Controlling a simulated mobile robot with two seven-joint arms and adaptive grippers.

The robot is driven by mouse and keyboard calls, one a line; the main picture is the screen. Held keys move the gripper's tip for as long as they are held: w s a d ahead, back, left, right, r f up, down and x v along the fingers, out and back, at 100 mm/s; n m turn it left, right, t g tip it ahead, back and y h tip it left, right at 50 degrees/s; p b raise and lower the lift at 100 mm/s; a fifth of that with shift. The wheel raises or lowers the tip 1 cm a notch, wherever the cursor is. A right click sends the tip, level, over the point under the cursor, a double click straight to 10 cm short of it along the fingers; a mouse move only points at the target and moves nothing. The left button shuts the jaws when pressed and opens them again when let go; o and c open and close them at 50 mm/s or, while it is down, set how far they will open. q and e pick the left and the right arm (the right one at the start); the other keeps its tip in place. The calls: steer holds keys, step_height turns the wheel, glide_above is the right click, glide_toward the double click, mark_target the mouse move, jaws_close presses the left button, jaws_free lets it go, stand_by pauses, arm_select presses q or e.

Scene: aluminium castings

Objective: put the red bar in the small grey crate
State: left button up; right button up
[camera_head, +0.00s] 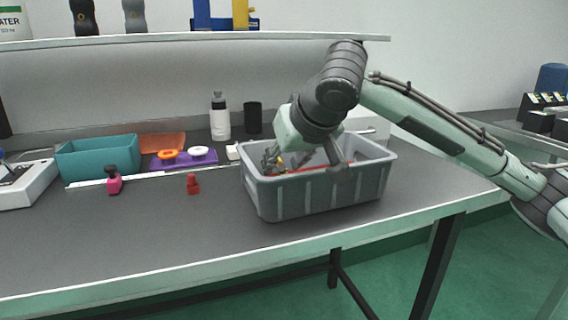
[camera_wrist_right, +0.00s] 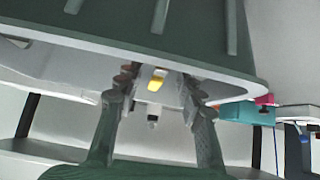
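The small grey crate (camera_head: 318,196) stands on the dark table, right of its middle. The red bar (camera_head: 308,169) shows as a thin red strip inside the crate, mostly hidden by the near wall and my right arm. My right gripper (camera_head: 272,163) is at the left part of the crate opening, its fingers near the rim. In the right wrist view its two fingers (camera_wrist_right: 158,88) stand apart, with a small yellow thing showing between them. I cannot make out the red bar in that view. The crate wall (camera_wrist_right: 195,35) fills its top. My left gripper is not in view.
A teal bin (camera_head: 98,158), a purple tray (camera_head: 184,160) with orange and white rings, a white bottle (camera_head: 220,118) and a black cup (camera_head: 253,118) stand behind. A small red piece (camera_head: 193,184) and a pink one (camera_head: 113,180) stand left of the crate. The front left table is clear.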

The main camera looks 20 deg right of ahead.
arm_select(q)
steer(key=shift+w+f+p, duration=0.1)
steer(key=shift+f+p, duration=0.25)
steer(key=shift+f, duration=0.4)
arm_select(e)
steer(key=v, duration=1.1)
steer(key=shift+s+r, duration=0.25)
